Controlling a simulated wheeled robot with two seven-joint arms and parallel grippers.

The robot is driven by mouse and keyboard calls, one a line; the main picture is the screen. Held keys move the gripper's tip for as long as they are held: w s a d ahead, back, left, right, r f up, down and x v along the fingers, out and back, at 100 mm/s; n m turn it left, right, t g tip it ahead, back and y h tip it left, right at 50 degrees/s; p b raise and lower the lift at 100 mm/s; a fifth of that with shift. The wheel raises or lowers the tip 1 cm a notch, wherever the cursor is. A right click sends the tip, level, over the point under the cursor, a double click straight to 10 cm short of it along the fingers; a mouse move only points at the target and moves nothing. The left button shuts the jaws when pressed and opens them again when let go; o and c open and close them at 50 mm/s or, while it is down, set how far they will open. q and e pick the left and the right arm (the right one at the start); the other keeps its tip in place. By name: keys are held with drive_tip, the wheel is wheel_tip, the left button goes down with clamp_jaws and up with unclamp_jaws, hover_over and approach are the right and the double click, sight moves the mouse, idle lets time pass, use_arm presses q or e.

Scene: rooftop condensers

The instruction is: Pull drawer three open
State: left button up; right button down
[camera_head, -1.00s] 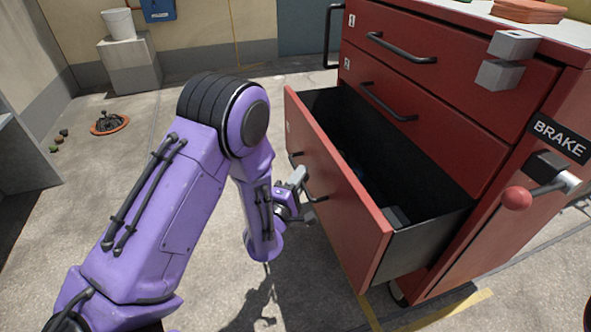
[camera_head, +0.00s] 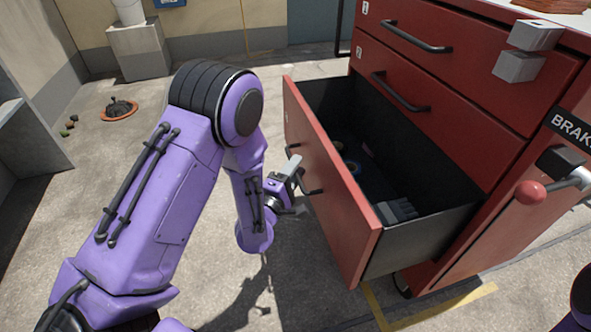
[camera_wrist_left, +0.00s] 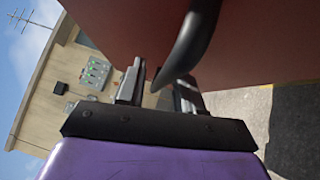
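Drawer three (camera_head: 325,190) is the lowest of three red drawers visible in the cabinet. It stands well out, showing a dark interior with a few small items. Its dark bar handle (camera_head: 314,191) is on the front face, partly covered by my gripper. My left gripper (camera_head: 294,184) is at this handle. In the left wrist view, the gripper's two fingers (camera_wrist_left: 160,92) are on either side of the dark handle (camera_wrist_left: 191,45) and appear closed on it; the exact contact is partly hidden. My right gripper is out of view.
Drawers one (camera_head: 470,60) and two (camera_head: 425,115) are shut above. A brake lever with a red knob (camera_head: 529,193) projects from the cabinet's right side. Open concrete floor lies left of the drawer.

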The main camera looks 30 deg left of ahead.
use_arm(q)
drive_tip(key=s+f, duration=0.1)
drive_tip(key=s, duration=0.9)
drive_tip(key=shift+s+f, duration=0.25)
